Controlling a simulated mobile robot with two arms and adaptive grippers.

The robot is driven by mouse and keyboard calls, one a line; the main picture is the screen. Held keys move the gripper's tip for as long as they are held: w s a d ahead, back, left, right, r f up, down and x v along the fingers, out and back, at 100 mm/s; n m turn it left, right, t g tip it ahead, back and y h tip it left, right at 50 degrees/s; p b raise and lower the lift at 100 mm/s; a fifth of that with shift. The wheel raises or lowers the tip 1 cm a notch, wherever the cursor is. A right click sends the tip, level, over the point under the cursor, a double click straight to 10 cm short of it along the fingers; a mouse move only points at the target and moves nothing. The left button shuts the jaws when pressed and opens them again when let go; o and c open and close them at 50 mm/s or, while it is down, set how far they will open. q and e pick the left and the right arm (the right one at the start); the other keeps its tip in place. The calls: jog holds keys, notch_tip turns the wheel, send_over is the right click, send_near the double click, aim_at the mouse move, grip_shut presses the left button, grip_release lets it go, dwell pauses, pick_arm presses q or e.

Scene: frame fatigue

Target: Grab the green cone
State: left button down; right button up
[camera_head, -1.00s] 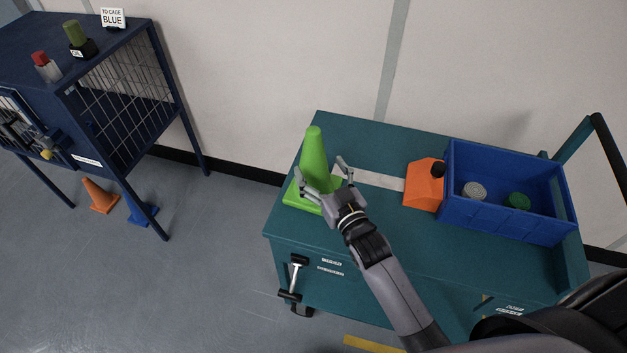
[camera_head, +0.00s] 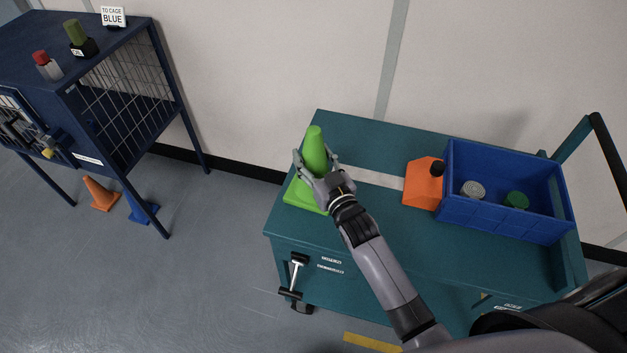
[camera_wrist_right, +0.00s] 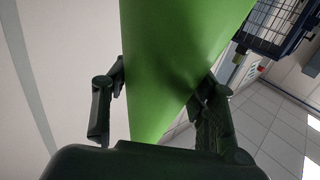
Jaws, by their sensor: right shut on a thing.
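The green cone (camera_head: 315,150) stands upright on its square base at the left end of the teal cart top (camera_head: 375,215). My right gripper (camera_head: 317,165) is shut on the cone's body, with one finger on each side, about midway up. In the right wrist view the green cone (camera_wrist_right: 175,65) fills the middle, between the two dark fingers of my right gripper (camera_wrist_right: 160,95). Part of the cone's lower body and base is hidden behind the gripper. My left gripper is not in view.
A blue bin (camera_head: 505,215) with cans and an orange block-like object (camera_head: 424,185) sit right of the cone on the cart. A dark blue cage cabinet (camera_head: 125,100) stands at the left, with an orange cone (camera_head: 100,195) and a blue cone (camera_head: 140,210) on the floor beneath.

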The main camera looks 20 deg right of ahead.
grip_shut()
dwell(0.4)
